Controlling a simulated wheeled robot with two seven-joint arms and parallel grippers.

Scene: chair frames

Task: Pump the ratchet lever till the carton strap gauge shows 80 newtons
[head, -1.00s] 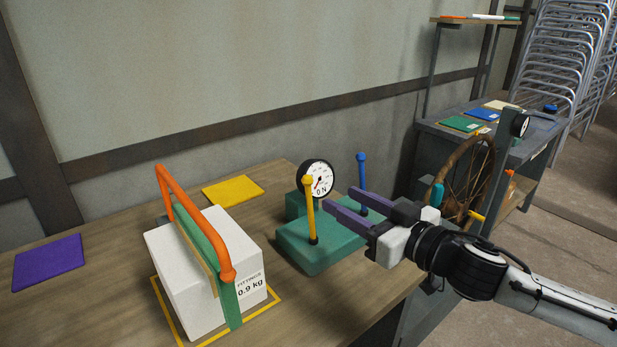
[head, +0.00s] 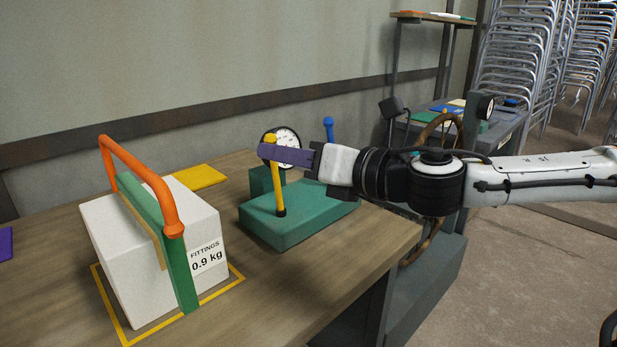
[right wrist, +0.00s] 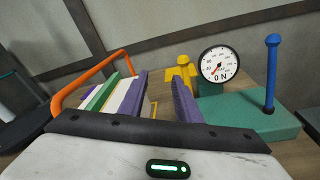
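The green ratchet base (head: 300,222) stands on the bench with a yellow lever (head: 278,192), a blue lever (head: 328,130) and a round gauge (head: 290,138). In the right wrist view the gauge (right wrist: 219,64) reads 0 N. My right gripper (head: 268,150) reaches in from the right, its purple fingers level with the upper yellow lever and covering part of it. In the right wrist view its fingers (right wrist: 158,82) are apart and empty; the yellow lever (right wrist: 183,61) shows just beyond the right finger. Contact cannot be told. The white carton (head: 145,265) carries a green strap (head: 183,275). My left gripper is out of view.
An orange handle (head: 137,172) arches over the carton, which stands within a yellow outline on the bench. A yellow mat (head: 197,178) lies behind. A wheel stand and grey side table (head: 505,130) are at right. The bench's front edge is clear.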

